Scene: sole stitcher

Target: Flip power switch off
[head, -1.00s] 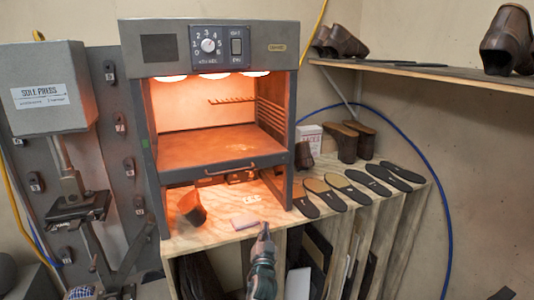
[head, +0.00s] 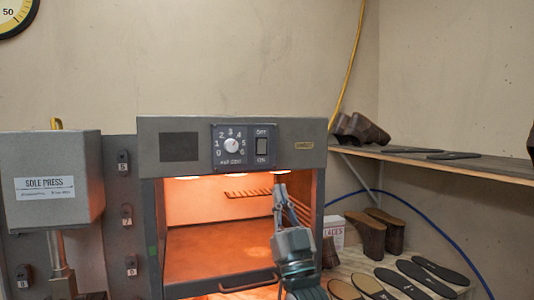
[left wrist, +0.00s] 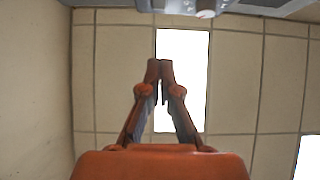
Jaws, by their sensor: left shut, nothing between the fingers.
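The power switch (head: 262,147) is a dark rocker on the control panel of a grey heating cabinet (head: 188,123), with OFF printed above it and ON below. The cabinet's inside glows orange and its lamps are lit. My left gripper (head: 280,188) is shut and empty, pointing up in front of the cabinet's opening, below the switch and a little to its right. In the left wrist view the closed fingertips (left wrist: 160,64) show against the ceiling, with the cabinet's front along the top edge. My right gripper is not in view.
A numbered dial (head: 231,145) sits left of the switch. A grey sole press (head: 50,180) stands at left. A shelf (head: 420,158) with shoes is at right, above soles on a wooden bench. The wall above the cabinet is clear.

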